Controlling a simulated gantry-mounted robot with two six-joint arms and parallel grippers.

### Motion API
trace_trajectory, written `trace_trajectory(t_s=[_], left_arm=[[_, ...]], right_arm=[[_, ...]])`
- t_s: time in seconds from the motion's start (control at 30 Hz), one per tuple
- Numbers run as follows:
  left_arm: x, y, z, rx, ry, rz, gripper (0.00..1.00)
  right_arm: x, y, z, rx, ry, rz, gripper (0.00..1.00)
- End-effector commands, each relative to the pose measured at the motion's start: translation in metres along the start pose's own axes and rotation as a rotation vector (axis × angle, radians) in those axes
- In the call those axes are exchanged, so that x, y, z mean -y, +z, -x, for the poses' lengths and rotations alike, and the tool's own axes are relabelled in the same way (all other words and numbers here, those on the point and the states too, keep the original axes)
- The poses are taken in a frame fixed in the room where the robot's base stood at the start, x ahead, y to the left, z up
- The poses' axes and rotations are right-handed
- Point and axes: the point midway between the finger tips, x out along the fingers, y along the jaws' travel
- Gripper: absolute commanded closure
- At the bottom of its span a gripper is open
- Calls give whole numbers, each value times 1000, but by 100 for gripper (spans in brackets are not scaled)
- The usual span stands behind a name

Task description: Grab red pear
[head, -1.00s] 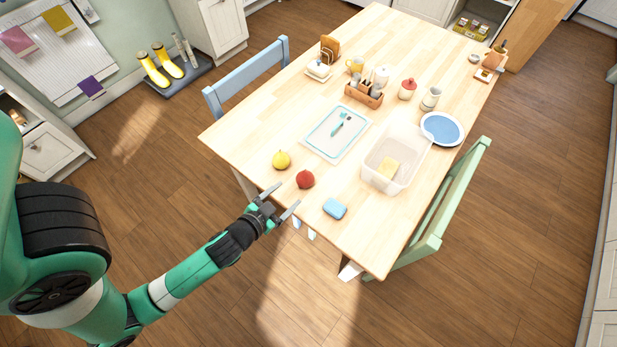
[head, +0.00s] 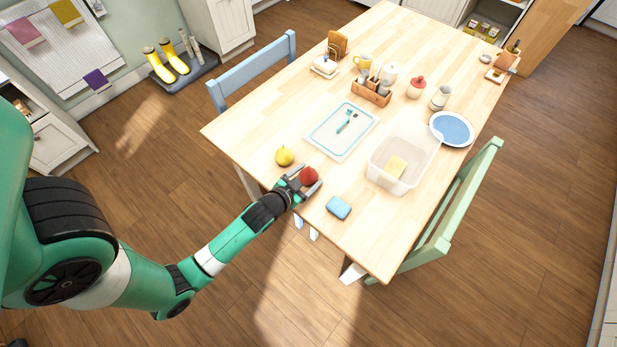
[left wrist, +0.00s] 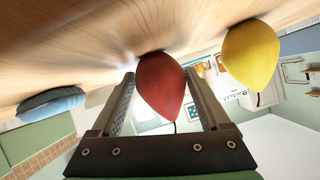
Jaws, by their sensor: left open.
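The red pear (head: 309,177) sits on the near edge of the wooden table (head: 262,125). My left gripper (head: 307,180) is open, with its two fingers on either side of the pear. In the left wrist view the red pear (left wrist: 161,88) shows between the open fingers (left wrist: 160,98), with a visible gap at the sides. Its stem points toward the palm. A yellow pear (head: 284,156) stands on the table just left of the gripper and also shows in the left wrist view (left wrist: 251,55). My right gripper is not in view.
A blue sponge (head: 339,207) lies right of the gripper. A blue chair (head: 255,72) and a green chair (head: 450,215) flank the table.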

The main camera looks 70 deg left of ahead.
Motion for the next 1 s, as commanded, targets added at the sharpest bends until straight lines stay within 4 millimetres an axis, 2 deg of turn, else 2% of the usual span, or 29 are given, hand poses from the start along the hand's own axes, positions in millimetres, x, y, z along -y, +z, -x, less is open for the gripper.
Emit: trace_trajectory(t_s=[0.07,0.27,0.67,1.0], left_arm=[[0,0,-6,0,-1,1,21],[0,-1,-6,0,0,1,21],[0,-1,-6,0,0,0,93],[2,-6,-4,-2,0,1,95]], right_arm=[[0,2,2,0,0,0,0],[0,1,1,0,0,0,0],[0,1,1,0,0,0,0],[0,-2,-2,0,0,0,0]])
